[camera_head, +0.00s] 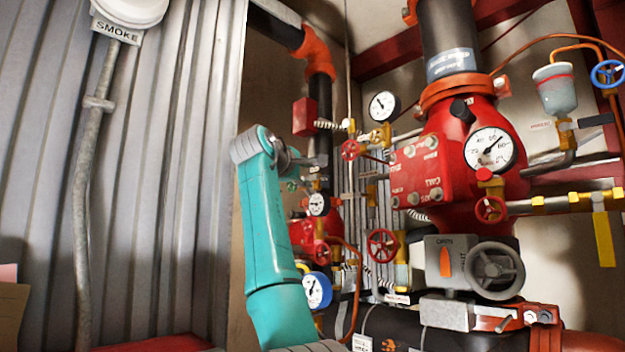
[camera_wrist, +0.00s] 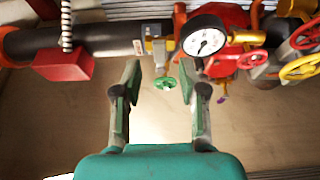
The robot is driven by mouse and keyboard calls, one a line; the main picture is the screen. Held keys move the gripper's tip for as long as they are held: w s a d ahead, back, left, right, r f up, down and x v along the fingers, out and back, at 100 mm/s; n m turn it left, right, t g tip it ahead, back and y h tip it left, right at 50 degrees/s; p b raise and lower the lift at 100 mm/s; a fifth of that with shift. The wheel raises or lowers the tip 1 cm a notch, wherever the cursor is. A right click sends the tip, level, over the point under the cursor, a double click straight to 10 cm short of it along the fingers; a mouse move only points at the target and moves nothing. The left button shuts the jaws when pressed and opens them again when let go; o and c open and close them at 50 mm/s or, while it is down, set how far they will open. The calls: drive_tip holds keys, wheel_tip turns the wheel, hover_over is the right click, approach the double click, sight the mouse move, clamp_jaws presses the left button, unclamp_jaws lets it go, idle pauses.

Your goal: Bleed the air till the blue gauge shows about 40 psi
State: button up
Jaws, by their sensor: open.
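The blue gauge (camera_head: 317,290) has a blue rim and a white face and sits low beside my teal arm in the head view. Its reading is too small to make out. In the wrist view my gripper (camera_wrist: 160,68) is open and empty, its two fingers wide apart. A small green handwheel (camera_wrist: 166,83) on a brass valve (camera_wrist: 155,47) shows between the fingertips, seemingly beyond them. The green handwheel also shows, small, in the head view (camera_head: 291,186). In the head view my gripper is mostly hidden by the arm and the pipework.
A black-rimmed gauge (camera_wrist: 203,36) and red and yellow handwheels (camera_wrist: 303,67) crowd the right of the wrist view. A red box (camera_wrist: 63,65) is at left. A large red valve (camera_head: 425,165) stands right of my arm. Corrugated wall (camera_head: 150,180) lies left.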

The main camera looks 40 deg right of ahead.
sight(313, 177)
drive_tip(key=shift+x, duration=3)
clamp_jaws()
